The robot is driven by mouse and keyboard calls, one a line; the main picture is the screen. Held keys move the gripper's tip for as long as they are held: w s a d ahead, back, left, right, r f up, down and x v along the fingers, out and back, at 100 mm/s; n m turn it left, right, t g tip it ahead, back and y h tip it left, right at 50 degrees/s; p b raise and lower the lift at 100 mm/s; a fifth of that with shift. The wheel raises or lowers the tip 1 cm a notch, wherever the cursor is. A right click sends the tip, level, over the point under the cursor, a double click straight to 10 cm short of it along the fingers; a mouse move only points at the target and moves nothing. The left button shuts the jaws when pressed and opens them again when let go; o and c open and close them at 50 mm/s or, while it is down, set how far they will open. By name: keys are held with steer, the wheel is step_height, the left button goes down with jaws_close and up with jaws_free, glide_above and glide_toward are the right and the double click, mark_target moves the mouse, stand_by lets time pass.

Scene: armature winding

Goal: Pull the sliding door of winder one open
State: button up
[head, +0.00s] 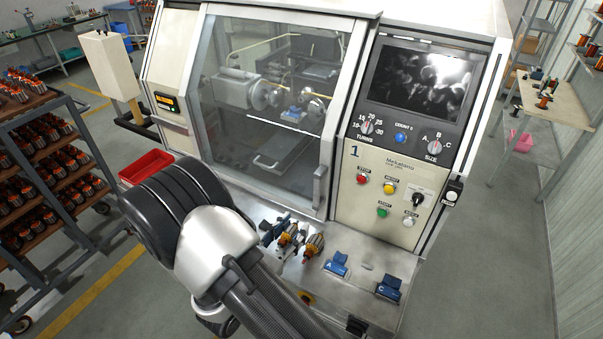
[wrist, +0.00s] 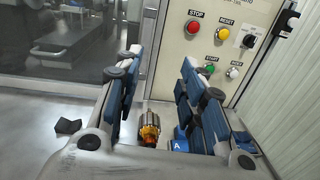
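The sliding door (head: 262,115) of winder one is a large glass pane in a metal frame, on the machine marked 1. It looks shut, its right edge against the control panel. Its upright metal handle (head: 320,186) is low on that right edge. In the wrist view, the door glass (wrist: 60,40) fills the upper left. My gripper (wrist: 165,85) is open and empty, its blue-padded fingers wide apart in front of the machine. The left finger overlaps the door's right edge, so I cannot clearly tell the handle there.
Armatures (head: 313,245) and blue blocks marked A (head: 337,264) and C (head: 388,289) are on the ledge below the door. The control panel (head: 385,190) with its buttons is to the right. A rack of armatures (head: 60,165) and a red bin (head: 146,167) are at left.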

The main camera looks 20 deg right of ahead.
mark_target(316, 191)
steer(key=shift+n+t+y, duration=0.3)
steer(key=shift+n+t, duration=0.2)
steer(key=shift+n, duration=0.1)
steer(key=x, duration=0.5)
steer(key=p+x, duration=0.1)
steer(key=x, duration=0.5)
steer(key=w+a+f+x, duration=0.1)
steer(key=x, duration=0.5)
steer(key=shift+p, duration=0.4)
steer(key=shift+c, duration=0.6)
jaws_close()
